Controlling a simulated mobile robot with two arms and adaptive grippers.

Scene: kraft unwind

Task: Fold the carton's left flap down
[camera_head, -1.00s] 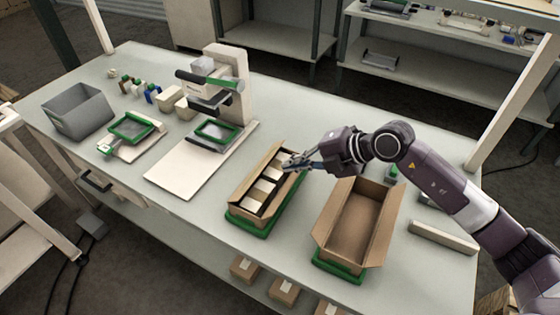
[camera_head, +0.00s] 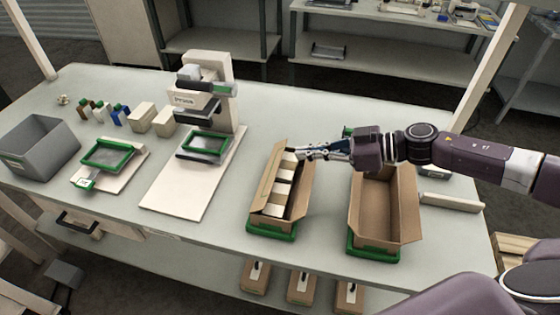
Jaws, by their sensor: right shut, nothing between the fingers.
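The filled carton (camera_head: 260,212) is an open brown box holding several white blocks (camera_head: 281,190), on a green base (camera_head: 272,230) on the bench. Its left flap (camera_head: 266,176) is raised along the left side and seems to lean inward. Its right side (camera_head: 302,188) stands beside the blocks. My right gripper (camera_head: 300,153) reaches in from the right, its shut fingers empty over the carton's far end. I cannot tell whether it touches the carton; the far edge is partly hidden behind it. My left gripper is out of view.
An empty open carton (camera_head: 382,205) with spread flaps stands to the right, under my right forearm. A press-like machine (camera_head: 207,100) stands left of the filled carton. A grey bin (camera_head: 40,148) is at the far left. The bench strip between the cartons is clear.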

